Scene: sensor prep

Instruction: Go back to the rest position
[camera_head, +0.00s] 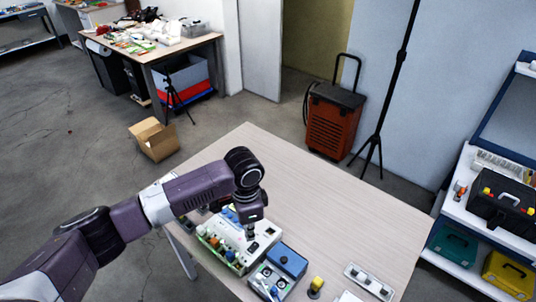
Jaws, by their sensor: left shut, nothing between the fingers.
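My left arm comes in from the left and reaches over the table (330,190). My left gripper (250,232) points down over a white device box (263,238) at the near side of the table. It is shut with nothing between its fingers. I cannot tell whether the fingertips touch the box. My right gripper does not show.
Beside the white box are a green tray of small parts (219,253), a blue box (287,261), a yellow-topped piece (317,284) and a white strip (369,282). The table's far part is clear. A shelf with a black toolbox (503,205) stands right.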

